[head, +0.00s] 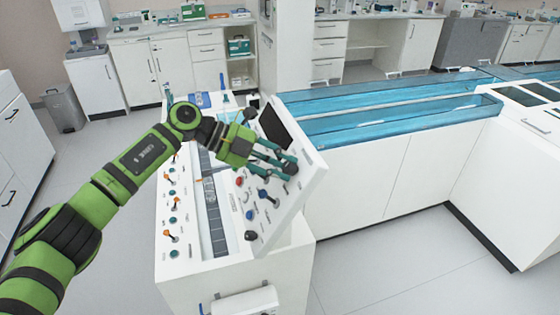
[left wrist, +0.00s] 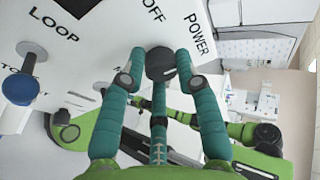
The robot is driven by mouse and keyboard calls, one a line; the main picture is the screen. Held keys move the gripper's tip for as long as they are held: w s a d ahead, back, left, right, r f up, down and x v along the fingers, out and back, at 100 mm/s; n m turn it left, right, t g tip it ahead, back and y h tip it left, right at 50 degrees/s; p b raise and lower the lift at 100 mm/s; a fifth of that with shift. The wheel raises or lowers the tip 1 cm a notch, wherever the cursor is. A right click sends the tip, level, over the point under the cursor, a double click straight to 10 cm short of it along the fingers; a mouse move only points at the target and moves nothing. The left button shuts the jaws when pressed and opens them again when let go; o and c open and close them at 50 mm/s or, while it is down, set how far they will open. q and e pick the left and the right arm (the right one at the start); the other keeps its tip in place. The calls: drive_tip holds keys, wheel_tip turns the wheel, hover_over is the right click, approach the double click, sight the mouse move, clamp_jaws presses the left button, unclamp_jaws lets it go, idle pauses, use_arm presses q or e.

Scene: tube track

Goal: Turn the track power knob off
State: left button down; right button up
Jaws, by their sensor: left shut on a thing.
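The track power knob (left wrist: 161,62) is dark and round, on the white sloped panel (head: 311,192) beside the words POWER and OFF. In the head view the dark knob (head: 291,169) is near the panel's right edge, partly hidden by teal fingers. My left gripper (head: 281,163) reaches in from the left and is shut on this knob. In the left wrist view the left gripper (left wrist: 158,78) has a fingertip on each side of the knob, with another finger below. The knob's pointing direction cannot be made out. My right gripper is not in view.
Other knobs stand close by on the panel, including a blue one (left wrist: 20,88) near the word LOOP. A dark screen (head: 274,127) is above. Small switches and a dark strip (head: 212,205) lie left of the panel. A blue water trough (head: 390,112) extends behind.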

use_arm(q)
drive_tip(key=shift+w+r+n, duration=0.1)
drive_tip(key=shift+r+n, duration=0.2)
drive_tip(key=shift+n, duration=0.1)
drive_tip(key=c, duration=0.9)
unclamp_jaws()
drive_tip(key=shift+c, duration=0.2)
drive_tip(key=shift+f, duration=0.1)
drive_tip(key=v, duration=1.2)
drive_tip(key=shift+f, duration=0.2)
